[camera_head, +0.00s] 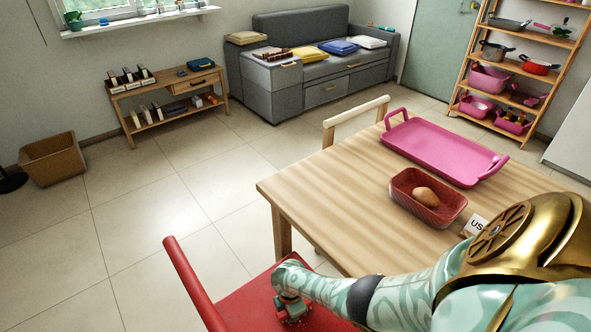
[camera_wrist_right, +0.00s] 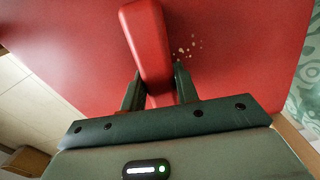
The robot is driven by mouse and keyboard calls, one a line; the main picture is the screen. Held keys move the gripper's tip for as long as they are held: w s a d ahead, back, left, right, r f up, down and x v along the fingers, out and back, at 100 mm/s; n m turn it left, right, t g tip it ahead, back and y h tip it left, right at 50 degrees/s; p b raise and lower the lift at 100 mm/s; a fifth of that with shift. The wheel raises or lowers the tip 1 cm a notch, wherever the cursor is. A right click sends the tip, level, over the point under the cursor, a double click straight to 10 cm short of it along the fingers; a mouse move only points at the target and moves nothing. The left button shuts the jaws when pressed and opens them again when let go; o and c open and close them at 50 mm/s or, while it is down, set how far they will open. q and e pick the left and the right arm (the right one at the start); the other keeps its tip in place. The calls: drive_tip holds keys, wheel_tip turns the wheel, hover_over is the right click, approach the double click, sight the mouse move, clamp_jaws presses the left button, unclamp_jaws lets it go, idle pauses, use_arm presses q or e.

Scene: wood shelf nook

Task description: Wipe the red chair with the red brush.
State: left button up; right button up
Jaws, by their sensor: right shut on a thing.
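The red chair (camera_head: 245,300) stands at the bottom of the head view, its seat partly behind my right arm and its backrest to the left. Its red seat (camera_wrist_right: 235,40) fills most of the right wrist view. My right gripper (camera_head: 292,312) is low over the seat. In the wrist view my right gripper (camera_wrist_right: 158,88) is shut on the red brush (camera_wrist_right: 148,40), with a finger on each side. Several pale crumbs (camera_wrist_right: 187,47) lie on the seat just right of the brush. Whether the brush touches the seat is hard to tell. My left gripper is not in view.
A wooden table (camera_head: 330,205) stands beside the chair, holding a pink tray (camera_head: 435,145), a red basket (camera_head: 430,208) with a brown item in it, and a small white card (camera_head: 475,226). A light wooden chair (camera_head: 357,117) is behind it.

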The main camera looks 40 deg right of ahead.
sight(281, 317)
drive_tip(key=shift+w+a, duration=0.15)
drive_tip(key=shift+a, duration=1.6)
drive_tip(key=shift+w+a+f, duration=0.1)
drive_tip(key=shift+w+a, duration=0.05)
drive_tip(key=shift+a, duration=1.7)
drive_tip(key=shift+s+p, duration=0.55)
drive_tip(key=shift+s, duration=0.15)
drive_tip(key=shift+s+d, duration=0.1)
drive_tip(key=shift+d, duration=1.75)
drive_tip(key=shift+s+d, duration=0.15)
drive_tip(key=shift+d, duration=1.4)
drive_tip(key=shift+s+d, duration=0.15)
drive_tip(key=shift+d, duration=0.75)
drive_tip(key=shift+s+d, duration=0.1)
drive_tip(key=shift+d, duration=0.95)
drive_tip(key=shift+s+r, duration=0.2)
drive_tip(key=shift+s, duration=0.2)
drive_tip(key=shift+s+p, duration=0.15)
drive_tip(key=shift+p, duration=0.15)
drive_tip(key=shift+a+f, duration=0.15)
drive_tip(key=shift+a, duration=1.95)
drive_tip(key=shift+w+a, duration=0.2)
drive_tip(key=shift+a, duration=0.9)
drive_tip(key=shift+w+a, duration=0.2)
drive_tip(key=shift+a, duration=0.95)
drive_tip(key=shift+w+a, duration=0.2)
drive_tip(key=shift+a, duration=0.9)
